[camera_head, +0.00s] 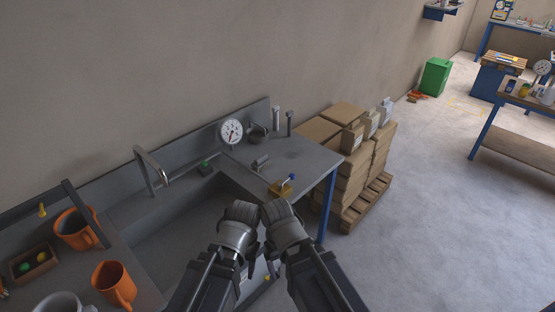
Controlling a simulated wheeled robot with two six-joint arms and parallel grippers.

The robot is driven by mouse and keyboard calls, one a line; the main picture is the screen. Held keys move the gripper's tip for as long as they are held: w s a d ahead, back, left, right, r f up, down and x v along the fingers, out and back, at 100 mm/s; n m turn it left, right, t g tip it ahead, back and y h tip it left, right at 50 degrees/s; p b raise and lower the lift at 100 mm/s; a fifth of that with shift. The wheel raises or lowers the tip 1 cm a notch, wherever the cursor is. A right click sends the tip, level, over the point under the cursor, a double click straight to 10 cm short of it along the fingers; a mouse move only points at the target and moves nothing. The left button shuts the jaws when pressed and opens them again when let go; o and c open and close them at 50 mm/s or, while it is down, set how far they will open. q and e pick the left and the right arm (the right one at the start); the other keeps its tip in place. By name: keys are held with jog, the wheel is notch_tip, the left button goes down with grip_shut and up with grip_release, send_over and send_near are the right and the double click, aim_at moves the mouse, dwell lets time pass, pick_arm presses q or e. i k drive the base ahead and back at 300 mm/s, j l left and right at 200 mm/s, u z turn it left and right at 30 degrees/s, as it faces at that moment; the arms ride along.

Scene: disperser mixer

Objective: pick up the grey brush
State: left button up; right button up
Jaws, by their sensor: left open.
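The grey brush (261,162) seems to be the small grey ridged piece lying on the flat top of the grey sink counter (305,165), right of the basin. It is small in view, so its bristles are hard to make out. My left gripper (244,250) is over the front right part of the basin, nearer to me than the brush and apart from it. It is open and holds nothing that I can see. My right gripper (272,245) is close beside it on the right. Its fingers are mostly hidden, so its opening does not show.
A yellow-brown block with a blue part (283,187) sits at the counter's front edge. A dial gauge (230,131) stands behind the brush. A faucet (152,170) rises left of it. Orange mugs (113,284) stand at left. Stacked cartons (354,180) are beyond the counter's right end.

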aim_at(260, 164)
jog(key=u, duration=0.45)
jog(key=i+l+u, duration=0.2)
jog(key=u, duration=0.2)
jog(key=i+l+u, duration=0.15)
jog(key=l+u, duration=0.25)
jog(key=i+l, duration=0.1)
jog(key=l, duration=0.3)
jog(key=i+l+u, duration=0.15)
jog(key=l, duration=0.3)
jog(key=i+l, duration=0.1)
jog(key=l, duration=0.35)
jog(key=i+l+u, duration=0.1)
jog(key=l, duration=0.3)
